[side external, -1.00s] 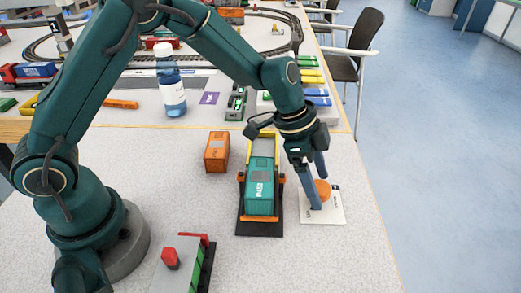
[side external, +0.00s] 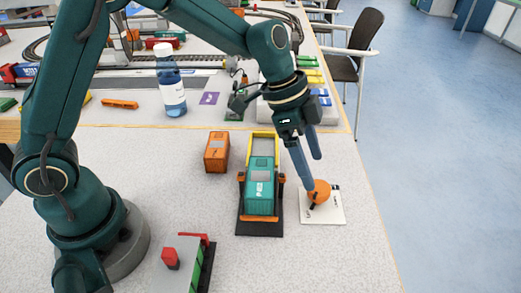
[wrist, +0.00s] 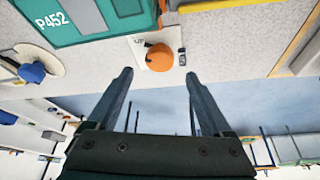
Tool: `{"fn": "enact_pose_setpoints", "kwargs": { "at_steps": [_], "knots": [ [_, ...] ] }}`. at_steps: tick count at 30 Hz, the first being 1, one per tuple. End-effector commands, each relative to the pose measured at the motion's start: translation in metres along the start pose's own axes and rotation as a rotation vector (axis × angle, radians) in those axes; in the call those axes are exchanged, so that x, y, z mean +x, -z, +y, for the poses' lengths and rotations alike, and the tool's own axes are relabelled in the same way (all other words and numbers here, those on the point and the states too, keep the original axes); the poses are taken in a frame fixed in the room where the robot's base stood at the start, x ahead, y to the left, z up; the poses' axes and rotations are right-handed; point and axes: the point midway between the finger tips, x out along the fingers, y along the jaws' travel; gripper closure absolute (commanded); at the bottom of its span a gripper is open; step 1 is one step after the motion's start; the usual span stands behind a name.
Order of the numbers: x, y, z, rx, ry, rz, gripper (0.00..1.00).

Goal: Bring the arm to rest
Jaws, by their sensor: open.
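My gripper (side external: 307,170) is open and empty, its two blue-grey fingers pointing down above an orange ball-like piece (side external: 319,191). That piece sits on a white card (side external: 323,211) on the right of the table. In the wrist view the fingers (wrist: 158,78) are spread apart, and the orange piece (wrist: 159,58) lies beyond their tips with nothing between them. The teal container (side external: 260,192) stands on a dark base in the yellow and orange crane (side external: 263,141), left of the gripper. It also shows in the wrist view, marked P452 (wrist: 85,22).
An orange container (side external: 217,152) stands left of the crane. A grey and green block with a red top (side external: 184,265) is near the front. A blue bottle (side external: 170,85) and model railway track stand behind. The table's right edge is close to the card.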

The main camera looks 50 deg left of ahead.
Motion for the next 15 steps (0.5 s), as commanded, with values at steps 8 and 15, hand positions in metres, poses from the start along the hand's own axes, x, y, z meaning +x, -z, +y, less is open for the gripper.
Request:
{"fn": "enact_pose_setpoints", "kwargs": {
  "at_steps": [8,15],
  "knots": [
    [0.000,0.000,0.000,0.000,0.000,0.000,0.16],
    [-0.041,0.012,-0.010,0.013,0.092,0.064,0.16]
  ]
}}
